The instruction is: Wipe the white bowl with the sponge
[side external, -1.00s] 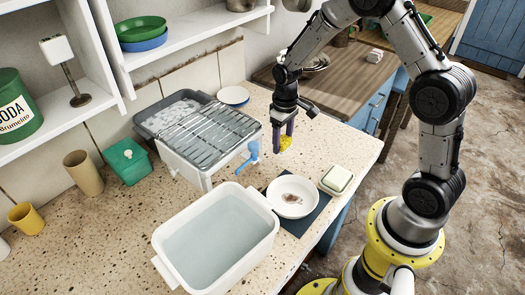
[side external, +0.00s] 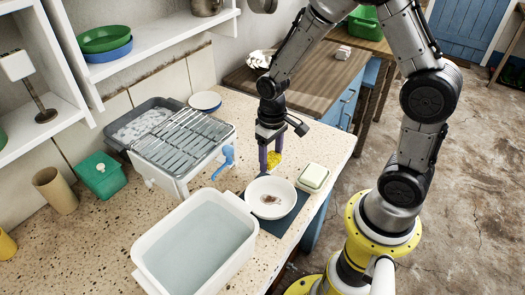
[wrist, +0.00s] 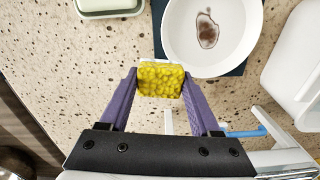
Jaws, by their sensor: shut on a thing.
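The white bowl (side external: 270,197) stands on a dark blue mat (side external: 292,216) near the counter's right edge, with a brown stain inside. The bowl also shows at the top of the wrist view (wrist: 235,35), with the stain (wrist: 207,29) in it. My gripper (side external: 270,158) is shut on a yellow sponge (side external: 274,160), just behind the bowl in the side view. In the wrist view the sponge (wrist: 160,80) sits between the purple fingertips, beside the bowl's rim. I cannot tell its height above the counter.
A white basin of water (side external: 195,245) stands left of the bowl. A metal drying rack (side external: 182,142) and a blue tap-like piece (side external: 228,157) stand behind the basin.

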